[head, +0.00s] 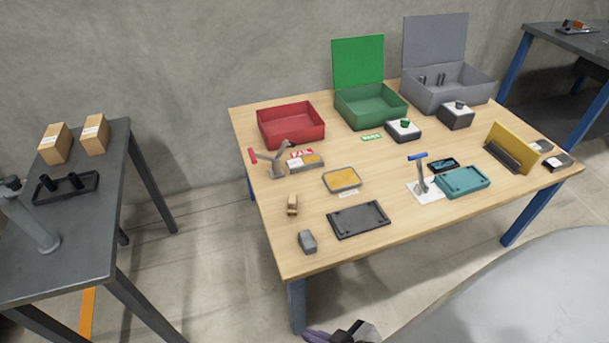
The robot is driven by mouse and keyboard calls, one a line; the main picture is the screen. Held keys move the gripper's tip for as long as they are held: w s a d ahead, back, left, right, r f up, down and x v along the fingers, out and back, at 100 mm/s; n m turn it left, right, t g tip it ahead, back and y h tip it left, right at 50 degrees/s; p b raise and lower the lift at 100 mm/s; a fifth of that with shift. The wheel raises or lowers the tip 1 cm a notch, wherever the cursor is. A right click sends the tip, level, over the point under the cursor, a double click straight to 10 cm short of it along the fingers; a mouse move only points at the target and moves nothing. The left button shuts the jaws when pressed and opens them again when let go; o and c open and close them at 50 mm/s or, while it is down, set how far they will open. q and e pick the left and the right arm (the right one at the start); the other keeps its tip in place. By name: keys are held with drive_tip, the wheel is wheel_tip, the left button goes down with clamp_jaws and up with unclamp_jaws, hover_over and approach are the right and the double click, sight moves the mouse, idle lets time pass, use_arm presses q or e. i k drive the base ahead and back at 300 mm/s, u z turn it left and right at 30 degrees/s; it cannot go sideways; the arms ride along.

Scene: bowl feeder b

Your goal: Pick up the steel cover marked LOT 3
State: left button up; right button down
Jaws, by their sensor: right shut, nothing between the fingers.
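No marking reading LOT 3 can be made out at this size, so I cannot tell which piece is the steel cover. A silver-rimmed piece with a yellow top (342,180) lies mid-table with a small white label in front. A similar piece (309,161) lies behind it, by a red-and-white tag. Two small grey and dark pieces (541,146) and (557,162) lie at the right end. My right gripper (340,333) shows only in part at the bottom edge, shut and empty, in front of the table and apart from everything on it. My left gripper is not in view.
The wooden table (265,215) carries a red bin (291,125), open green box (371,106), open grey box (447,87), dark plate (358,220), teal case (462,181), yellow bracket (511,145) and two clamp-like stands. A dark side table (75,235) stands left.

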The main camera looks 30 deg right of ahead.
sight(308, 162)
drive_tip(key=u, duration=0.75)
drive_tip(key=i, duration=0.6)
drive_tip(key=z, duration=2.1)
drive_tip(key=i, duration=0.5)
drive_tip(key=k, duration=0.5)
drive_tip(key=u, duration=3.7)
drive_tip(key=k, duration=1.15)
drive_tip(key=z, duration=0.05)
